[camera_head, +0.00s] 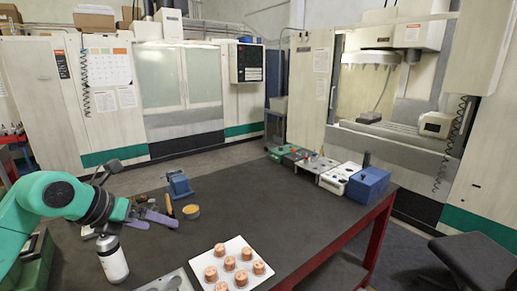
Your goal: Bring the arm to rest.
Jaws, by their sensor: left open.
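My left arm, teal with dark joints, comes in from the left over the near left part of the dark table (270,215). My left gripper (152,216) is open above the table, its purple-grey fingers pointing right. I see nothing between the fingers. A white and black bottle (112,260) stands on the table just below and left of it. My right gripper is not in view.
A white tray (233,248) holds several copper-coloured round parts. A blue vise (178,184), an orange handle (169,204) and a yellow round item (191,211) lie near the gripper. A blue box (368,187) stands at the right edge. The table's middle is clear.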

